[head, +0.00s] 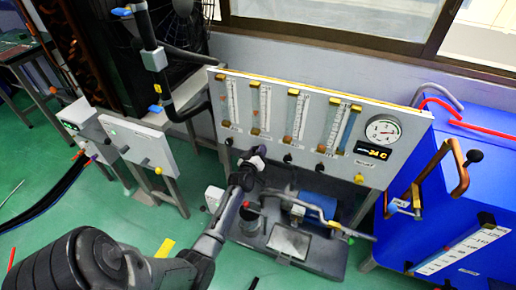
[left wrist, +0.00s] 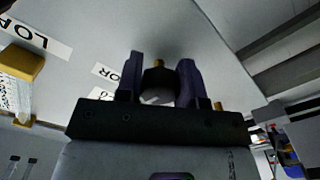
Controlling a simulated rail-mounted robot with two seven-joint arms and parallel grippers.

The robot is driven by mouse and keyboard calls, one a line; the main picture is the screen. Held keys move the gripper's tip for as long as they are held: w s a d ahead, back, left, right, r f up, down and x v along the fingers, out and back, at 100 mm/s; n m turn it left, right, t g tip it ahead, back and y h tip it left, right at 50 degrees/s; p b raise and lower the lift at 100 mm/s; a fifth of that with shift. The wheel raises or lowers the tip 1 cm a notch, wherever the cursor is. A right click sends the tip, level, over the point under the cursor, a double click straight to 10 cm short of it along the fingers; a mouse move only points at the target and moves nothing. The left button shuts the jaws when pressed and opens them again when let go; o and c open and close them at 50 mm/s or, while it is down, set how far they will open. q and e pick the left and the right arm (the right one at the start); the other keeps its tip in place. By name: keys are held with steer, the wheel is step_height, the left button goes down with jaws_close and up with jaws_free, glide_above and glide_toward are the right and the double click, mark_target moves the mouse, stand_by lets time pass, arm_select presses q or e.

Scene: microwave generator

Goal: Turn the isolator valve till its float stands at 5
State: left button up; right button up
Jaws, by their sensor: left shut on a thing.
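The pale panel (head: 215,92) carries a row of upright flow tubes with black valve knobs beneath them. My left gripper (head: 257,154) is at the panel's lower edge, below the second flow tube from the left (head: 263,108). In the left wrist view my left gripper (left wrist: 158,88) is shut on a black valve knob (left wrist: 158,78), a finger on each side, with a brass stem behind it. In the head view the gripper hides this knob. I cannot read its name label or the float's height on the scale. My right gripper is not in view.
Another knob (head: 287,158) sits close to the right of my gripper, and one (head: 228,141) to the left. A round gauge (head: 382,131) is at the panel's right. A pump with a blue body (head: 316,205) stands below. A blue cabinet (head: 475,150) stands at right.

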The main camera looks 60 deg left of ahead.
arm_select(q)
steer(key=shift+n, duration=0.4)
steer(key=o, duration=0.9)
steer(key=shift+o, duration=0.2)
steer(key=shift+s+d+r+p, duration=0.1)
steer(key=shift+s+d+p, duration=0.15)
steer(key=shift+p, duration=0.15)
steer(key=p+v, duration=0.5)
steer(key=v, duration=0.8)
steer(key=shift+s, duration=0.1)
